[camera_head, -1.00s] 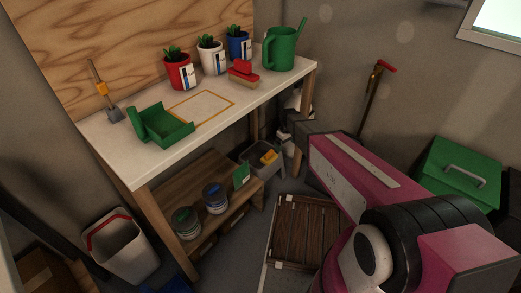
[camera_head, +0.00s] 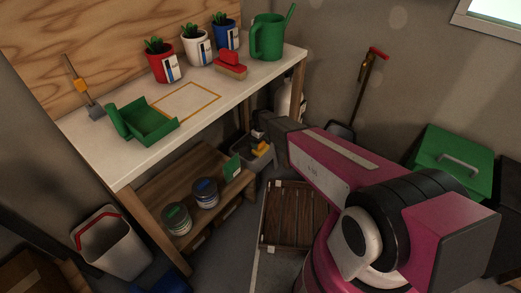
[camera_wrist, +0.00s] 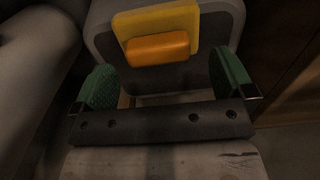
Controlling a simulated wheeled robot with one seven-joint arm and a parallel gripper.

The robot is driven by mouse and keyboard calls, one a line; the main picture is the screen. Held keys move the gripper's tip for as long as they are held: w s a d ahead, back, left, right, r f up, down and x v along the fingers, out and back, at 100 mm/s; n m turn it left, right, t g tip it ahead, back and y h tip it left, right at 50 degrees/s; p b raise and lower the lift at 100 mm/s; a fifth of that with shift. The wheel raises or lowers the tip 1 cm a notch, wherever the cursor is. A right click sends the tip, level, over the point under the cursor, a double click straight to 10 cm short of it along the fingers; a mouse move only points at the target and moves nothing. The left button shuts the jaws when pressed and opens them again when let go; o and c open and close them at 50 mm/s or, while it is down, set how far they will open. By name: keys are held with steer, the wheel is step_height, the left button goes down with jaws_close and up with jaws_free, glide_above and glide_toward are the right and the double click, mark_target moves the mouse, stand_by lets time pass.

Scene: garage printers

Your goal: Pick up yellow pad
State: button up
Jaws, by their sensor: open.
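The yellow pad (camera_wrist: 156,20), with an orange grip (camera_wrist: 157,48) on it, is at the top middle of the wrist view. It lies in a grey bin (camera_wrist: 228,12) and also shows small in the head view (camera_head: 259,148). My gripper (camera_wrist: 165,78) is open, its green finger pads standing wide apart to the left and right. The pad lies beyond the fingers, between their lines, and nothing is held. I cannot tell the exact gap. In the head view my fingers cannot be made out beside the bin (camera_head: 262,165).
The workbench (camera_head: 85,140) stands left of the bin, with a low wooden shelf (camera_head: 165,185) beneath holding two cans. A slatted wooden crate (camera_head: 285,215) stands in front of the bin. A green box (camera_head: 455,160) is at the right.

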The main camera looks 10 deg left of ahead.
mark_target(261, 144)
step_height(261, 144, down, 4)
steer(key=shift+w+r, duration=0.1)
steer(key=shift+w, duration=0.05)
steer(key=shift+d, duration=0.1)
steer(key=c, duration=0.9)
steer(key=shift+c, duration=0.2)
